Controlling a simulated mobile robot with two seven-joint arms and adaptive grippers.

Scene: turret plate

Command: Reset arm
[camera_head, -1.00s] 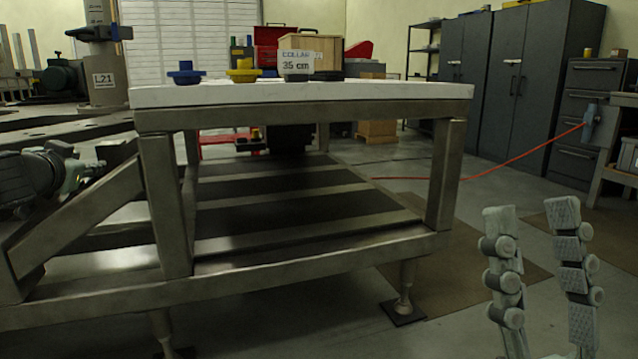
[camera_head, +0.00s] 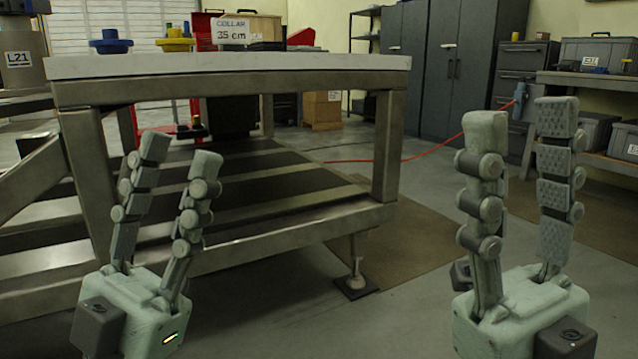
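My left gripper (camera_head: 178,158) is at the lower left in the head view, in front of the metal table. It points up, with its two fingers apart and nothing between them. My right gripper (camera_head: 520,115) is at the lower right, to the right of the table. It also points up, with its fingers apart and empty. Neither gripper appears to hold anything. The arm links below both grippers are out of view.
A metal-framed table (camera_head: 240,88) with a white top stands ahead. On it are a blue part (camera_head: 110,42), a yellow part (camera_head: 175,42) and a "COLLAR 35 cm" sign (camera_head: 231,31). Grey cabinets (camera_head: 430,65) stand behind. A shelf (camera_head: 590,80) is at right.

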